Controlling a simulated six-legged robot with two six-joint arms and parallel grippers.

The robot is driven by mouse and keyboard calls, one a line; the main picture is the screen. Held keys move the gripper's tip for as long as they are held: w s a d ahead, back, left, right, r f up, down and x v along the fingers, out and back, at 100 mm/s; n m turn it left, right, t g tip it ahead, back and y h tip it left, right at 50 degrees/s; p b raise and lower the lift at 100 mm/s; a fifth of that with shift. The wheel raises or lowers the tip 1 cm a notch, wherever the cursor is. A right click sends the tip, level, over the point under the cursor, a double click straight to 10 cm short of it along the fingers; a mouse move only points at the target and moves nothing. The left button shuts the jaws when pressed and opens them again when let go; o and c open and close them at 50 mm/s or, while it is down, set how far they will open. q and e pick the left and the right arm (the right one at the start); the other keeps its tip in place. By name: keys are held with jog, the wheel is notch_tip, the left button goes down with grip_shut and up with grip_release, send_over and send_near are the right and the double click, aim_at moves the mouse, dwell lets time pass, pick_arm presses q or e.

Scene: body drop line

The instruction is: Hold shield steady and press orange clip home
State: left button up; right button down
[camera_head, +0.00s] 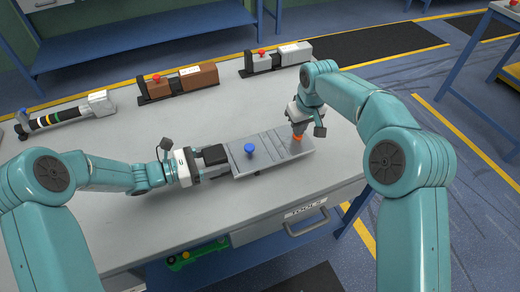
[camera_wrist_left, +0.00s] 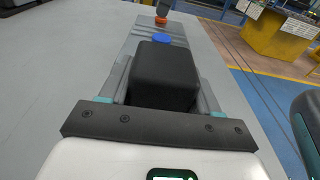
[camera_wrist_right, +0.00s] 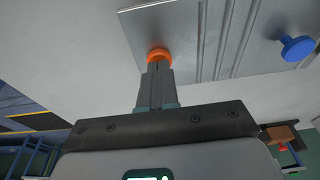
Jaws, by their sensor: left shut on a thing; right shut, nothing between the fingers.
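The shield (camera_head: 272,148) is a grey ribbed metal plate lying on the table, with a black block (camera_wrist_left: 165,75) at its left end and a blue knob (camera_head: 249,149) on top. My left gripper (camera_head: 214,156) is shut on the black block, its fingers on both sides of it. The orange clip (camera_wrist_right: 158,54) is a small round piece near the shield's right end. My right gripper (camera_wrist_right: 156,72) is shut and empty, pointing down with its fingertips at the clip, seemingly touching it. The fingers hide part of the clip; how deep it sits I cannot tell.
Along the table's (camera_head: 130,165) back stand a grey unit (camera_head: 278,57), a brown unit (camera_head: 178,82) and a black-and-grey bar (camera_head: 68,113). A tools drawer (camera_head: 306,212) is at the front edge. The tabletop around the shield is clear.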

pick_arm(q)
jog(key=shift+f, duration=0.2)
pick_arm(e)
notch_tip(320, 180, up, 9)
dwell(0.6)
pick_arm(q)
jog(key=o, duration=1.2)
jog(key=shift+c, duration=0.2)
jog(key=shift+o, duration=1.3)
jog(key=shift+w, duration=0.15)
pick_arm(e)
jog(key=shift+w+f, duration=0.1)
pick_arm(q)
jog(key=shift+r, duration=0.1)
jog(key=v, duration=1.2)
